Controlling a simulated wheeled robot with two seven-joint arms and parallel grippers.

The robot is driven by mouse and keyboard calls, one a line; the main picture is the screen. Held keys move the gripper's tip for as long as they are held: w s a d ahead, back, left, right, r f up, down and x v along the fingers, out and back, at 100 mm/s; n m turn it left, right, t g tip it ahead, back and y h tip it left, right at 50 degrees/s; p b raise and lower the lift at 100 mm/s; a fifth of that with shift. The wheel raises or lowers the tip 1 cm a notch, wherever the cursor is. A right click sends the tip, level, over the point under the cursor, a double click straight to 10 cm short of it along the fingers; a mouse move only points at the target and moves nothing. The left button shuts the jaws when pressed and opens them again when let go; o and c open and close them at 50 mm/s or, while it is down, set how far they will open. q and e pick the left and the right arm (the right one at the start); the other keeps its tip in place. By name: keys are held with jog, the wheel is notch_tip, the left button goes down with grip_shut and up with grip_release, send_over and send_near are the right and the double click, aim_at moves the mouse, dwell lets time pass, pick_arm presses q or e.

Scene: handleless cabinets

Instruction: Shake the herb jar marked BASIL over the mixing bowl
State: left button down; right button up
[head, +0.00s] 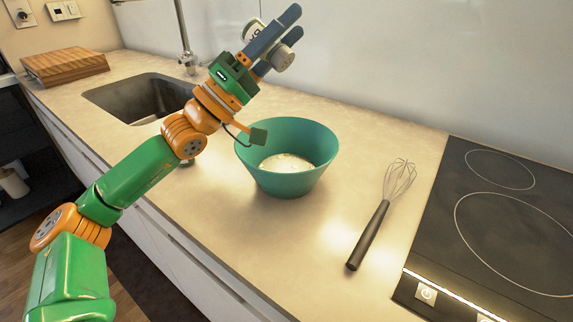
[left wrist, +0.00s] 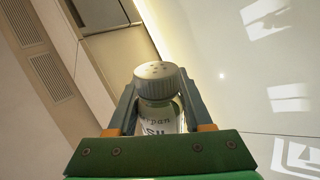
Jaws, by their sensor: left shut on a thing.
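In the left wrist view the jar (left wrist: 157,115) stands between the fingers, with a perforated cap and a partly hidden label whose visible letters fit BASIL. The teal mixing bowl (head: 315,150) stands upright on the counter with white contents inside. The jar appears above the bowl in the picture; whether it is directly over it is hard to tell. My right gripper is out of view.
A whisk (head: 375,225) lies right of the bowl, beside the black cooktop (head: 480,230). A sink (head: 135,98) with a faucet (head: 185,40) is at the left, and a wooden board (head: 65,66) lies beyond it. The counter in front of the bowl is clear.

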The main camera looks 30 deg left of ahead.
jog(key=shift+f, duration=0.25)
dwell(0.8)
jog(key=shift+b, duration=0.3)
